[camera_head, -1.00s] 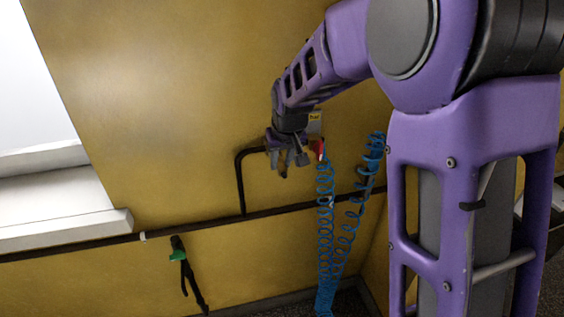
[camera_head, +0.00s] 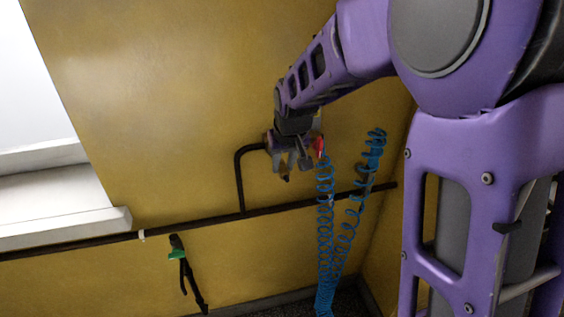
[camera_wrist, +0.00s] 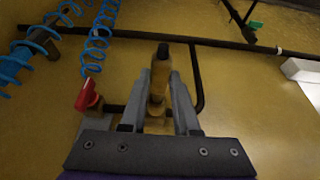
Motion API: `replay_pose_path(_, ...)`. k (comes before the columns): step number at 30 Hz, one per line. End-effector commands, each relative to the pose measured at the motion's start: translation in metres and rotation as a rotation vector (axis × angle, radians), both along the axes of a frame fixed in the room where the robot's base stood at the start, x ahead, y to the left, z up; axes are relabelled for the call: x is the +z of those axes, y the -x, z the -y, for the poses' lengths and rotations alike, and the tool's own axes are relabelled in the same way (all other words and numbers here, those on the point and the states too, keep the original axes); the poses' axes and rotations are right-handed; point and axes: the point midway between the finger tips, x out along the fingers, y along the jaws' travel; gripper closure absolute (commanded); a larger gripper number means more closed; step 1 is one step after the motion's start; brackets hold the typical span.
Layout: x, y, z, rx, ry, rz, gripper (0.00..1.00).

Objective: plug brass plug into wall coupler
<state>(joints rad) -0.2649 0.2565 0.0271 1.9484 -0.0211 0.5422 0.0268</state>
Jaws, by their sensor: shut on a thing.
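My gripper (camera_wrist: 160,85) is shut on the brass plug (camera_wrist: 158,82), which lies between its two grey fingers with a dark tip pointing up in the wrist view. In the head view, my gripper (camera_head: 287,168) is in front of the yellow wall, beside the bend of a black pipe. The red lever also shows just right of my gripper in the head view (camera_head: 319,147). The coupler's mouth cannot be made out, and the plug appears apart from the fitting.
Blue coiled hoses (camera_head: 325,220) hang right of my gripper. A long black pipe (camera_head: 100,242) runs along the wall below, with a riser (camera_head: 240,180) beside my gripper. A white ledge (camera_head: 60,215) is at the left.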

Motion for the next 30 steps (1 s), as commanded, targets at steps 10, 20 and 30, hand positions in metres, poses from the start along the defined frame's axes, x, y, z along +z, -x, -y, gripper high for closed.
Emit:
replay_pose_path(10,0.0002,0.0095,0.0027,0.0,-0.001,0.002,1.0)
replay_pose_path(20,0.0003,0.0095,0.0028,0.0,0.0,0.001,1.0)
replay_pose_path(30,0.0003,0.0094,0.0029,0.0,0.0,0.001,1.0)
